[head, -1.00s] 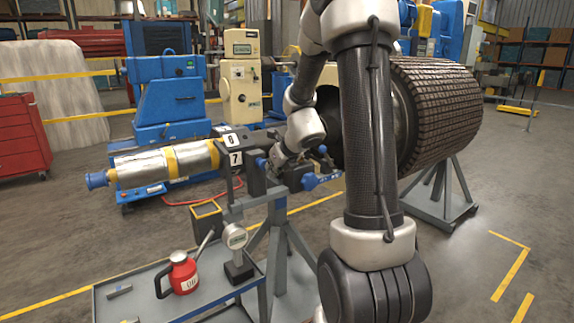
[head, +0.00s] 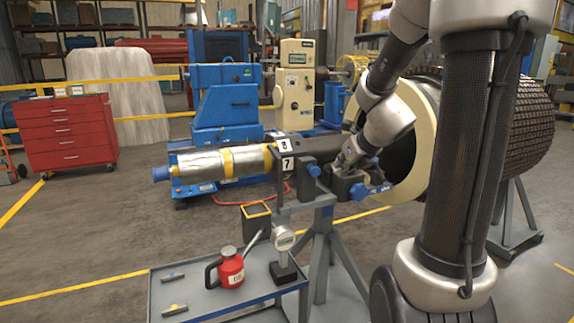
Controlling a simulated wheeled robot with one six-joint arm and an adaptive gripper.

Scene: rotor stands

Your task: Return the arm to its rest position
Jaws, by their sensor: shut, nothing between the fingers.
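My arm comes in from the right side of the head view, with its dark woven-textured link upright and its pale wrist (head: 388,120) bent down and left. My gripper (head: 343,163) is shut and empty at the stand head, close to the dark block (head: 345,186) with blue parts. I cannot tell whether it touches the block, and its fingertips are partly hidden. The grey stand (head: 322,235) carries labels 8 and 7. A silver shaft (head: 215,164) with yellow bands and a blue end lies level, reaching left from the stand.
A cart (head: 205,294) in front holds a red oil can (head: 230,267) and a dial gauge (head: 284,255). A large ribbed rotor (head: 520,125) stands behind my arm at right. A blue machine (head: 225,100) and red tool chest (head: 66,135) are behind. Open floor lies at left.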

